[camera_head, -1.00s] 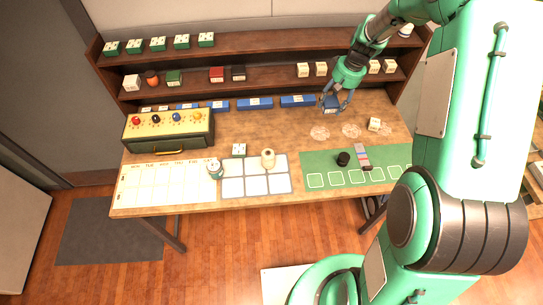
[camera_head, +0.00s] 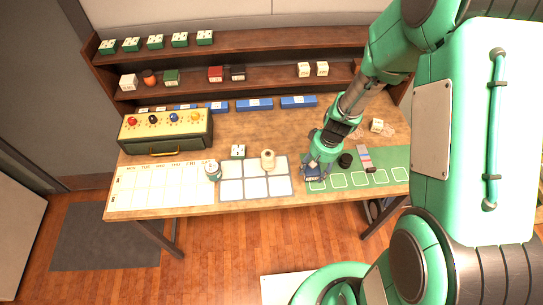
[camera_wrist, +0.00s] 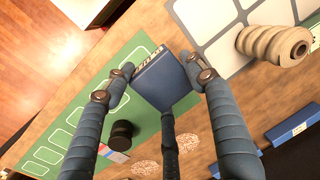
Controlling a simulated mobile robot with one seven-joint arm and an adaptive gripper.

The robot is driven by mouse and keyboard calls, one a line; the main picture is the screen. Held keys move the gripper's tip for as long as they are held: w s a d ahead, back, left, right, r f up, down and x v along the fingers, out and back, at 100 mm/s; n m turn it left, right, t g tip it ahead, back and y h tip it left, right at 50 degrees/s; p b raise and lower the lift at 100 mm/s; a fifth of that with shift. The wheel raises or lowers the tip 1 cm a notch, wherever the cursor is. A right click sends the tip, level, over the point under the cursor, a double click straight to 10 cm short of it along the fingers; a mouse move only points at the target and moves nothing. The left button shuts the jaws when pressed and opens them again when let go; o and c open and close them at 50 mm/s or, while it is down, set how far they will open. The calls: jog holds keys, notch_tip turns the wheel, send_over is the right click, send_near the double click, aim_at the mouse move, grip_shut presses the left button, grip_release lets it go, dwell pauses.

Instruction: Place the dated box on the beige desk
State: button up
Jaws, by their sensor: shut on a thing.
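My gripper (camera_head: 315,170) is shut on a blue box (camera_wrist: 166,82) with a strip of small markings along one edge. In the wrist view the fingers (camera_wrist: 158,65) press it from two sides. I cannot read the markings as a date. The head view shows the held box low over the left end of the green mat, mostly hidden by the gripper. I cannot tell whether it touches the surface. The beige-brown wooden desk (camera_head: 270,138) spreads below. Other blue boxes (camera_head: 254,104) (camera_head: 299,102) stand along its back edge.
A grid mat (camera_head: 230,188) lies left of the gripper, with a beige spool (camera_head: 268,160) on it. A black round piece (camera_head: 345,160) and a striped card (camera_head: 364,154) are close on the right, on the green mat (camera_head: 395,158). A button box (camera_head: 165,132) stands left.

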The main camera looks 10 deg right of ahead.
jog(key=shift+w, duration=0.2)
send_over(303, 149)
jog(key=shift+d+f, duration=0.25)
jog(key=shift+f, duration=0.45)
jog(key=shift+f, duration=0.15)
jog(key=shift+f, duration=1.65)
jog(key=shift+f, duration=0.1)
jog(key=o, duration=1.8)
